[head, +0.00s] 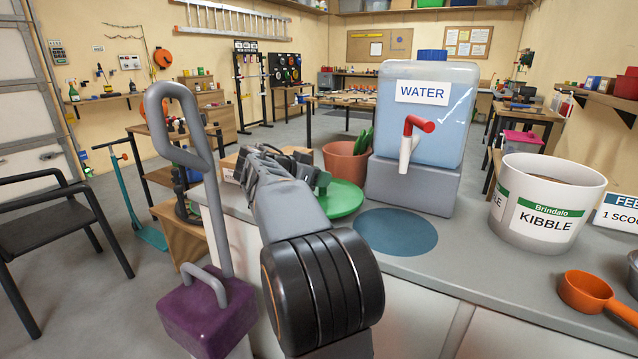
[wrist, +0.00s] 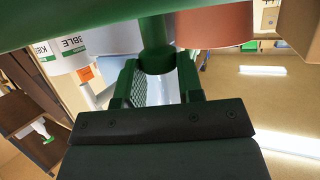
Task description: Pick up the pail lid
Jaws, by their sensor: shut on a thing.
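The pail lid is a round green disc (head: 342,201), left of the water dispenser and in front of the terracotta pot in the head view. In the wrist view the lid (wrist: 60,22) spans the top edge, and its green knob (wrist: 155,45) sits between the fingers. My gripper (head: 322,182) is shut on this knob, at the lid's left side in the head view. The fingers also show in the wrist view (wrist: 156,85). My arm hides part of the lid's left side. I cannot tell whether the lid touches the counter.
An open white kibble pail (head: 545,215) stands at the right of the counter (head: 470,270). A blue round mat (head: 396,231) lies before the water dispenser (head: 418,120). The terracotta pot (head: 345,164) is close behind the lid. An orange scoop (head: 588,291) lies at the right.

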